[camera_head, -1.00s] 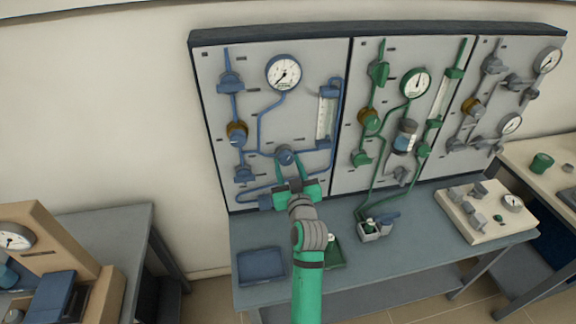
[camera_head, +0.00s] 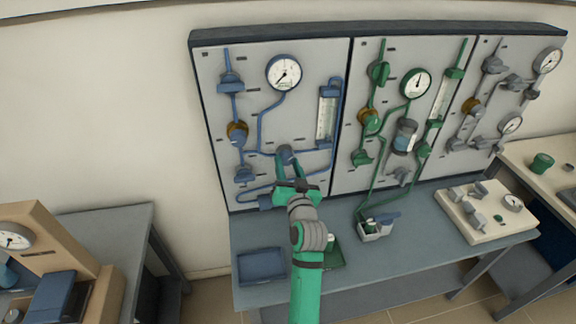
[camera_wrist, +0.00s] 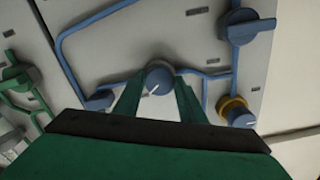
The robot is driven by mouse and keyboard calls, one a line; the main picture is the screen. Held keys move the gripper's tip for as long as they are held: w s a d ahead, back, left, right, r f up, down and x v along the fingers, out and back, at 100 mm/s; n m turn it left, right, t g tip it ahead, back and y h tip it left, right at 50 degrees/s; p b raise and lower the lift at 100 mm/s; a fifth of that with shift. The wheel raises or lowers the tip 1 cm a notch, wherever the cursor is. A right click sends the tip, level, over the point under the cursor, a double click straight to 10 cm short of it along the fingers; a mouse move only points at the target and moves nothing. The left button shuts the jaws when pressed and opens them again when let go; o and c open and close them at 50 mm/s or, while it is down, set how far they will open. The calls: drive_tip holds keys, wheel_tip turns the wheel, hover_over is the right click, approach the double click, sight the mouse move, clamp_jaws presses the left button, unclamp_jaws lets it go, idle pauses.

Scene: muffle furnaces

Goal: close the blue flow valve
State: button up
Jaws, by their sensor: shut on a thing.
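The blue flow valve is a round blue-grey knob (camera_head: 285,152) low on the left panel, where blue pipes meet. In the wrist view the knob (camera_wrist: 159,77) shows a white pointer line slanting down and left. My green gripper (camera_head: 288,165) reaches up to it from below and in front. In the wrist view my gripper's fingers (camera_wrist: 158,92) stand on either side of the knob, shut on it. The fingers partly hide the knob in the head view.
Other blue valves (camera_head: 243,174) and a brass-collared regulator (camera_head: 237,131) lie left of the knob. A blue flowmeter (camera_head: 327,113) is to the right, a gauge (camera_head: 284,73) above. The bench (camera_head: 330,275) below holds a blue tray (camera_head: 261,266) and a small box (camera_head: 375,229).

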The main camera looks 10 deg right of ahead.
drive_tip(key=m, duration=0.3)
drive_tip(key=shift+m, duration=2.1)
drive_tip(key=o, duration=1)
drive_tip(key=shift+o, duration=0.2)
drive_tip(key=s, duration=1.1)
drive_tip(key=shift+w, duration=0.1)
